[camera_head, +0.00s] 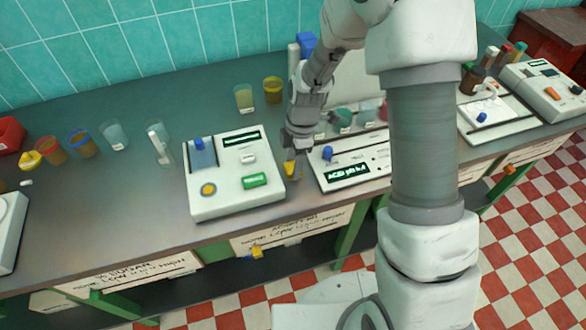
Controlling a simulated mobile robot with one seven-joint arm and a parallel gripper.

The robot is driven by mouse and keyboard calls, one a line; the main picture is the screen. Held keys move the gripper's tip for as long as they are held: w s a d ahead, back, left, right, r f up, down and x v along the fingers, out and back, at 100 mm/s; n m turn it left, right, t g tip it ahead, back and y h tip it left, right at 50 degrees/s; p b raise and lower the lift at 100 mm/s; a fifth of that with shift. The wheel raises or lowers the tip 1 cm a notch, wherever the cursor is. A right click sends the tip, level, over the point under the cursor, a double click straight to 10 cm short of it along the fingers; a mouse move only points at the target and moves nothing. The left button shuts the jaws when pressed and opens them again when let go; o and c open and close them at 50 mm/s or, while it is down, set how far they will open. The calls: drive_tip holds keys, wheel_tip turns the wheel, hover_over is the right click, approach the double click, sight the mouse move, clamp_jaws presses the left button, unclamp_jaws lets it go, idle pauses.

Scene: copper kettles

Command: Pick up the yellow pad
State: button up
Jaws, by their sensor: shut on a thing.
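My gripper (292,164) points down over the grey counter, in the gap between two white instruments. It is shut on a small yellow pad (290,168), which shows between its fingertips. The fingers hide part of the pad. I cannot tell whether the pad touches the counter or is held just above it.
A white instrument (232,205) with a green button and yellow knob stands close left of my gripper. Another, with an "ACID" label (347,173), stands close right. Cups (244,98) stand behind. The counter (130,225) is clear at front left.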

clamp_jaws()
drive_tip(key=shift+r, duration=0.15)
drive_tip(key=shift+r, duration=0.25)
drive_tip(key=r, duration=0.4)
drive_tip(key=shift+s+d, duration=0.1)
drive_tip(key=shift+d, duration=0.25)
drive_tip(key=s+d+r, duration=0.5)
drive_tip(key=d+r, duration=0.1)
drive_tip(key=d, duration=0.3)
drive_tip(key=shift+s+d+r, duration=0.15)
drive_tip(key=shift+s+d, duration=0.05)
drive_tip(key=shift+s, duration=0.15)
